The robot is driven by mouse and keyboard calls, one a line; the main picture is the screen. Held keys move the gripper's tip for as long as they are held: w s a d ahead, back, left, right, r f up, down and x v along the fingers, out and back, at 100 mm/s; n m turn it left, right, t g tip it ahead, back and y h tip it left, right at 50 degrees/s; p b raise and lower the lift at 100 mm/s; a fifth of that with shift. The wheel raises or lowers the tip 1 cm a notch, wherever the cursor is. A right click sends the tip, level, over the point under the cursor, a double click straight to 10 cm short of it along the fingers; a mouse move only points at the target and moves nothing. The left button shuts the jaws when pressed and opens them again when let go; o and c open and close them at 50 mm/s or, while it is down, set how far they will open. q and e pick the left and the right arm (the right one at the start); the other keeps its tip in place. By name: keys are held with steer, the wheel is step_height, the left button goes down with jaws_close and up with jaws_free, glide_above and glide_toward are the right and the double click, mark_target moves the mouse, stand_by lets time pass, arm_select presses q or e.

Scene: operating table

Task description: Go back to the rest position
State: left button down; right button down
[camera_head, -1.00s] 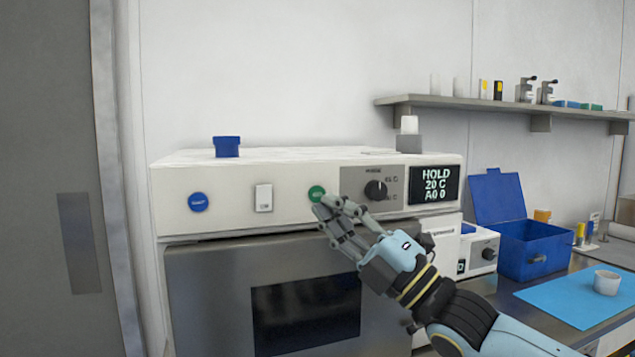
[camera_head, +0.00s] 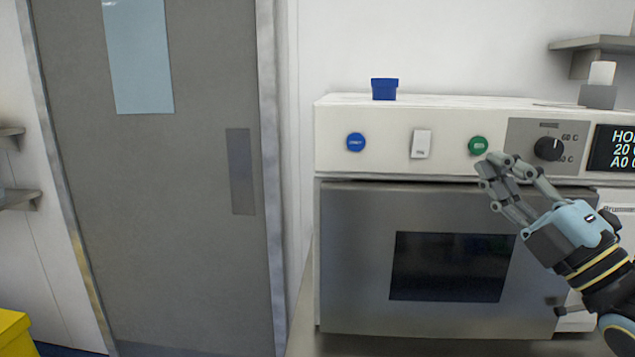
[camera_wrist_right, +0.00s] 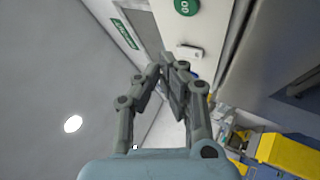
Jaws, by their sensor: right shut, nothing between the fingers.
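My right gripper (camera_head: 494,170) is shut and empty, its fingertips just below the green button (camera_head: 478,146) on the oven's front panel. I cannot tell whether they touch the panel. In the right wrist view the gripper's fingers (camera_wrist_right: 168,66) come together with nothing between them, and the green button (camera_wrist_right: 186,6) shows at the top. The oven (camera_head: 350,260) has a steel door with a dark window, and the door is closed. My left gripper is not in view.
The panel also carries a blue button (camera_head: 356,142), a white switch (camera_head: 421,144), a black knob (camera_head: 548,148) and a display (camera_head: 612,148). A blue container (camera_head: 384,89) stands on top. A grey door (camera_head: 150,200) is at left, and a yellow box (camera_head: 12,332) is at lower left.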

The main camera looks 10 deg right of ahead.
steer(key=s+a+f+m+g+h, duration=0.1)
steer(key=s+f+m+g+h, duration=0.3)
steer(key=f+m, duration=0.4)
steer(key=s+f+m+g+h, duration=0.2)
steer(key=f+m+g+h, duration=0.25)
steer(key=f, duration=0.45)
steer(key=s+a+f+m+g, duration=0.1)
steer(key=s+f+m+g, duration=0.4)
steer(key=s, duration=0.4)
steer(key=s+f+m+g, duration=0.5)
steer(key=s+g, duration=0.1)
steer(key=s, duration=0.4)
step_height(320, 180, down, 32)
steer(key=s+d+b, duration=0.1)
steer(key=d+b, duration=0.1)
steer(key=b, duration=0.7)
steer(key=s+f+g+b, duration=0.1)
steer(key=s+f+b, duration=0.2)
steer(key=s+f, duration=0.6)
steer(key=s+d+f+g+b, duration=0.1)
steer(key=s+f+b, duration=0.3)
steer(key=s+f, duration=0.6)
step_height(320, 180, down, 6)
steer(key=shift+d+r, duration=0.1)
steer(key=shift+d, duration=0.05)
steer(key=shift+h, duration=0.25)
